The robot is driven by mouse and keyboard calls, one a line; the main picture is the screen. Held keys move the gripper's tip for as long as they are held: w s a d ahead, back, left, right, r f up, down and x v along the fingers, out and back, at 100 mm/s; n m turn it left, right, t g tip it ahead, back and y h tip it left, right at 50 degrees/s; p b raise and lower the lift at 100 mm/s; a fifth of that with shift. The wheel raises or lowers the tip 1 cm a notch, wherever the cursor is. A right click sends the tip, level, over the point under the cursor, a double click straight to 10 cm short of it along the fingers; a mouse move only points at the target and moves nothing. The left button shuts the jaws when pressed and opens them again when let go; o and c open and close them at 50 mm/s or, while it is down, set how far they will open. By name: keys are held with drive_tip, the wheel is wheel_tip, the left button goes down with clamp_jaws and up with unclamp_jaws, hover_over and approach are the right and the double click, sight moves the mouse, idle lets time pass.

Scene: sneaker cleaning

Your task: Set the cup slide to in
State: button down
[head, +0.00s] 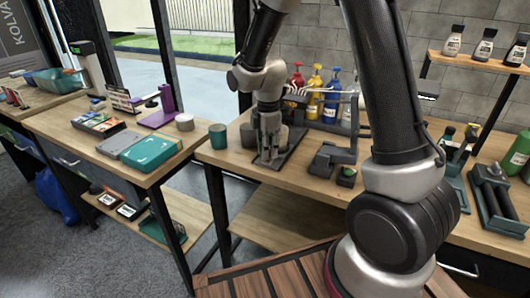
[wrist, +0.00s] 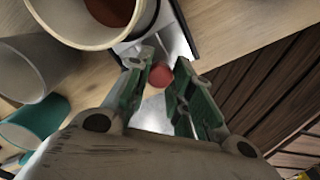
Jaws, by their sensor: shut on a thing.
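My gripper (head: 267,155) points down at the front left of the back workbench. In the wrist view, my gripper (wrist: 164,74) has its fingers close on either side of a red knob (wrist: 160,75), shut on it. The knob appears to belong to the cup slide, whose pale metal surface (wrist: 178,45) shows around and beyond the fingers. A cup with reddish-brown contents (wrist: 105,12) is beside the slide's far end. How far in or out the slide stands, I cannot tell; my gripper hides much of it.
A grey cup (wrist: 35,68) and a teal cup (wrist: 35,122) stand to the left in the wrist view; the teal cup (head: 217,136) is near the bench's left edge. Pump bottles (head: 315,90) stand behind my gripper. A dark stand (head: 330,158) is to its right.

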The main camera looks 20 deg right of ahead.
drive_tip(key=w+d, duration=0.7)
drive_tip(key=shift+w+d, duration=0.1)
drive_tip(key=shift+w, duration=0.1)
drive_tip(key=c, duration=1.2)
unclamp_jaws()
wheel_tip(320, 180, up, 12)
drive_tip(key=shift+c, duration=0.2)
